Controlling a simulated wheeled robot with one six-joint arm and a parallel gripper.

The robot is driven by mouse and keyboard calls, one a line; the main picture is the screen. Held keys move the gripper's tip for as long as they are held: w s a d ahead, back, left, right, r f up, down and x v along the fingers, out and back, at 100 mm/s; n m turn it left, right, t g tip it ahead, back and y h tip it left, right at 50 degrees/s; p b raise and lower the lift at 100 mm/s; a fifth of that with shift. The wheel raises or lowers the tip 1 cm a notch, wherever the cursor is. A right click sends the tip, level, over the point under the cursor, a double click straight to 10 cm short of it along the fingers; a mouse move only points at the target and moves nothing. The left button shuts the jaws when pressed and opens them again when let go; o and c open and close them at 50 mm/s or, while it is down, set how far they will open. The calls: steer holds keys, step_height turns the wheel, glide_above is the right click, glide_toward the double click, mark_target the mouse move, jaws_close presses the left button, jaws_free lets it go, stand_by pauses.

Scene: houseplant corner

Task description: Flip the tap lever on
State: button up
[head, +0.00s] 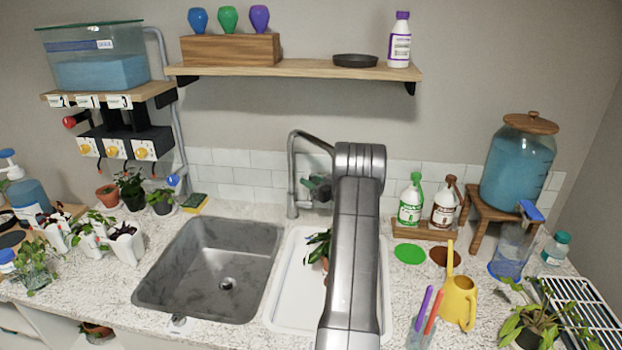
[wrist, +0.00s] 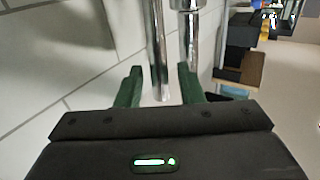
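The chrome sink tap (head: 291,178) stands behind the sinks, its neck curving right toward my arm. Its lever cannot be made out in the head view. My gripper (head: 318,188) is beside the tap neck, partly hidden behind my arm. In the wrist view its two green fingers (wrist: 159,90) are apart. A slim chrome rod (wrist: 157,45) shows in the gap between them, with space on both sides. A second chrome pipe with a wider collar (wrist: 188,25) is just to the right. I cannot tell which of these is the lever.
A grey sink (head: 165,262) and a white basin (head: 290,315) with a potted plant lie in front. Spray bottles (head: 411,203) stand to the right on a wooden tray. A sponge (head: 194,204) and small pots are to the left. A wooden shelf (head: 300,68) hangs above.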

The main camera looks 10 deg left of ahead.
steer(key=shift+w+a, duration=0.15)
steer(key=shift+a, duration=0.05)
jaws_close()
